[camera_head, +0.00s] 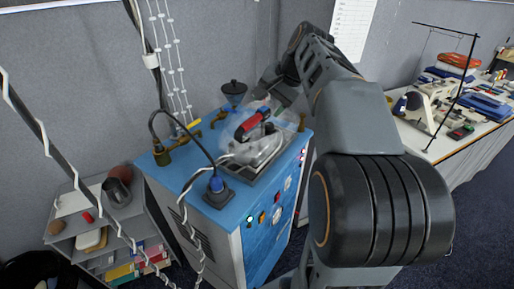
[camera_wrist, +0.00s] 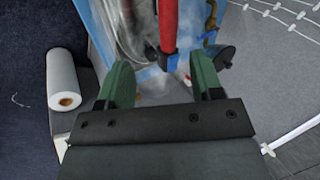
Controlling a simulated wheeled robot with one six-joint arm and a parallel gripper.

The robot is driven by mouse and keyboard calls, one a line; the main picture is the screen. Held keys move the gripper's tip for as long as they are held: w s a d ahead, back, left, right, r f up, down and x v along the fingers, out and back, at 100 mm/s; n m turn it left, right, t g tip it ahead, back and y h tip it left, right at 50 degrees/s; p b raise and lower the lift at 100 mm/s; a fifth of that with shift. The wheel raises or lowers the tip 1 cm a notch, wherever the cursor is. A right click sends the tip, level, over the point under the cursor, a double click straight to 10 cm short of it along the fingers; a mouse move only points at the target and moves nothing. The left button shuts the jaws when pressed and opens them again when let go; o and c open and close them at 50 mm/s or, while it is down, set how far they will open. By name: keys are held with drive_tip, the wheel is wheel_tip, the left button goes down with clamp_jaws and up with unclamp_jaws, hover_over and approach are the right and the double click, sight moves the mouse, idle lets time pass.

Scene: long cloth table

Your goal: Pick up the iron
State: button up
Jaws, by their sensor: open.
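The iron (camera_head: 262,149) has a grey metal body and a red and black handle. It rests on a dark plate on top of a blue boiler unit (camera_head: 190,177). In the wrist view its red handle (camera_wrist: 168,26) extends down from the top edge, with the grey body to its left. My gripper (camera_wrist: 161,72) has two green fingers, spread apart and empty. The handle's near end lies just beyond the fingertips, between them from side to side. In the head view my gripper is at the iron's far side; its fingers are hard to make out there.
Cables hang nearby. A shelf (camera_head: 103,232) stands at left. A table (camera_head: 450,143) with a sewing machine is at right. A white roll (camera_wrist: 62,78) shows in the wrist view.

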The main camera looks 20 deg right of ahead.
sight(257, 116)
drive_tip(key=shift+m+t+y, duration=0.3)
drive_tip(key=shift+m, duration=0.4)
drive_tip(key=w+f, duration=0.4)
drive_tip(key=w+d+f, duration=0.1)
drive_tip(key=w, duration=0.1)
drive_tip(key=shift+f, duration=0.4)
drive_tip(key=shift+p+x, duration=0.55)
drive_tip(key=shift+x, duration=2.05)
drive_tip(key=shift+s, duration=0.1)
drive_tip(key=shift+c, duration=0.4)
clamp_jaws()
drive_tip(key=shift+r, duration=0.15)
